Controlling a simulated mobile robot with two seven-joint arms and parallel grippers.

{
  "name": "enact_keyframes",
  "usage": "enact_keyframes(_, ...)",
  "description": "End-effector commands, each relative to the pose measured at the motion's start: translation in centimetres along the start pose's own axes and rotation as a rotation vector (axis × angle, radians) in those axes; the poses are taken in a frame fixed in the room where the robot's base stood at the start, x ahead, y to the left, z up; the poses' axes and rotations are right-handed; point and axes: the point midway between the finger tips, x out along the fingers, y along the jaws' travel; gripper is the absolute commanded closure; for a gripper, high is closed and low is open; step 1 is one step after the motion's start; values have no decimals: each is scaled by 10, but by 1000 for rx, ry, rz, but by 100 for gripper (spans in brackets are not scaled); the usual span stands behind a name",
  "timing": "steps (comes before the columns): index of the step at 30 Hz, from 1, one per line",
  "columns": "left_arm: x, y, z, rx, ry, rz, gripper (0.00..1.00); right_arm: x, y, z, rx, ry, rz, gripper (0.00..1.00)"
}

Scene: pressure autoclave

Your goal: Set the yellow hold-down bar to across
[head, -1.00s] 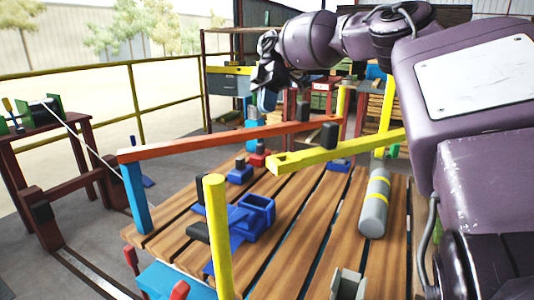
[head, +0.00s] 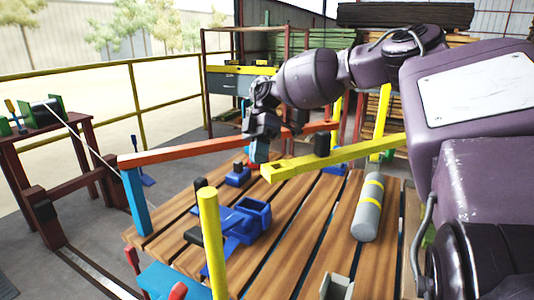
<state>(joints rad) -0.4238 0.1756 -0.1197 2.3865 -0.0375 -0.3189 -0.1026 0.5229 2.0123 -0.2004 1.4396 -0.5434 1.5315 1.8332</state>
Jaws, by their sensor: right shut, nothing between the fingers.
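The yellow hold-down bar (head: 355,154) slants over the wooden slatted table, from the right, where my arm partly covers the view, to a free squared end at the left. A black knob (head: 322,144) stands on it. A yellow post (head: 212,245) rises at the near left, apart from the bar's free end. My right gripper (head: 259,152) points down just behind and above that free end. It is shut and empty; I cannot tell whether it touches the bar. My left gripper is not in view.
An orange bar (head: 200,147) on a blue post (head: 136,200) runs along the far left side. A grey cylinder with yellow bands (head: 368,210) and blue fixtures (head: 245,218) lie on the table (head: 310,220). More yellow posts (head: 381,120) stand behind.

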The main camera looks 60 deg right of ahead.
Motion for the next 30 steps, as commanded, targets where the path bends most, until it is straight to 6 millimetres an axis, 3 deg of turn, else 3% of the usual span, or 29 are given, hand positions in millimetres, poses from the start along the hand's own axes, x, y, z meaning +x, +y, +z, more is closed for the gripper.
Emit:
enact_keyframes(1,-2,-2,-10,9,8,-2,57,-8,-12,-5,-11,4,12,100)
enact_keyframes(6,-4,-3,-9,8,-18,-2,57,2,-24,-4,-9,3,10,100)
enact_keyframes(22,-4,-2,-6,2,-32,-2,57,10,-27,-2,-4,1,4,100)
enact_keyframes(30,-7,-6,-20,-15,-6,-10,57,7,-42,4,-19,-3,4,100)
